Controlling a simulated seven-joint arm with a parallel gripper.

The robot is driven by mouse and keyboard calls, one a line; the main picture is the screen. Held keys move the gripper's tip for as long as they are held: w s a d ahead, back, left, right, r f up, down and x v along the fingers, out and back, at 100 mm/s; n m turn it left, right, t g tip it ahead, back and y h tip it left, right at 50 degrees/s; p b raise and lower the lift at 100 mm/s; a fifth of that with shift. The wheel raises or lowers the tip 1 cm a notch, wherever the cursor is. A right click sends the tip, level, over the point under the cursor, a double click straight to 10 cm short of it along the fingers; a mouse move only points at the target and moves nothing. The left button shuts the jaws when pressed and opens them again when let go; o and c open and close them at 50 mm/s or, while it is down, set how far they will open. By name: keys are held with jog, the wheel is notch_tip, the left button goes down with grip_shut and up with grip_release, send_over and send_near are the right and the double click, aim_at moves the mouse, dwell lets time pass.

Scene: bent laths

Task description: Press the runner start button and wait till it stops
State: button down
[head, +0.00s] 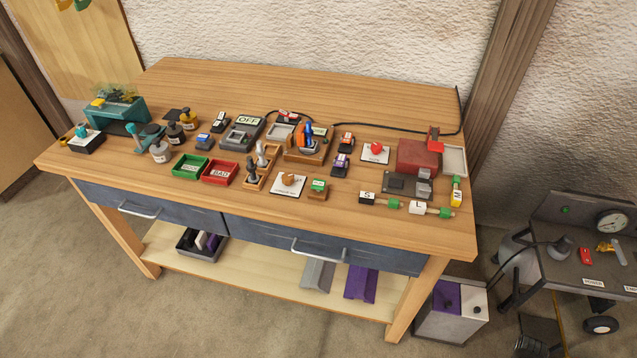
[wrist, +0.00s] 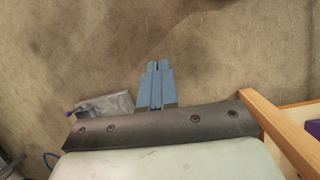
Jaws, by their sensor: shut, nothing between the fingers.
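My gripper (wrist: 157,66) shows in the wrist view with its blue-grey fingers together and nothing between them. It is over bare floor, away from any button, and does not show in the head view. I cannot tell which control is the runner start button. In the head view a black block with a teal knob (head: 83,131) sits at the bench's left end, beside a teal machine (head: 118,107). A grey device with an OFF sign (head: 248,120) stands mid-bench. A small green button (head: 565,210) is on the dark side cart's back panel.
The wooden bench (head: 200,75) holds green and red trays, bottles and small blocks. A grey box with a purple panel (head: 447,297) stands on the floor between the bench and the cart (head: 560,265). In the wrist view, a wooden bench part (wrist: 275,130) is at right.

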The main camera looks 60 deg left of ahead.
jog(key=w+a+r+n+t+h, duration=0.1)
jog(key=w+a+r+n+t, duration=0.45)
jog(key=w+a+r, duration=1.05)
jog(key=s+a+r+n+t, duration=0.1)
jog(key=a+r+n, duration=0.1)
jog(key=a+r, duration=0.6)
jog(key=s+a+r+n+t, duration=0.2)
jog(key=a+r, duration=0.7)
jog(key=r, duration=0.1)
jog(key=s+a+r+n+t+y, duration=0.1)
jog(key=a+r+n+t, duration=0.1)
jog(key=a+r, duration=0.6)
jog(key=shift+s+a+r+n, duration=0.2)
jog(key=shift+r, duration=0.2)
jog(key=shift+s+a+r+n, duration=0.15)
jog(key=shift+a+r, duration=0.05)
jog(key=shift+r, duration=0.15)
jog(key=s+a+r+n+y, duration=0.2)
jog(key=s+a+n, duration=0.2)
jog(key=s+a, duration=0.3)
jog(key=s+a+r+n+y, duration=0.2)
jog(key=s+a, duration=0.5)
jog(key=s, duration=0.7)
jog(key=s+a+r+n+y, duration=0.2)
jog(key=s+a+r+n, duration=0.2)
jog(key=s+a, duration=0.4)
jog(key=s+n, duration=0.1)
jog(key=s, duration=0.2)
jog(key=shift+s+n+y, duration=0.2)
jog(key=shift+n+y, duration=0.2)
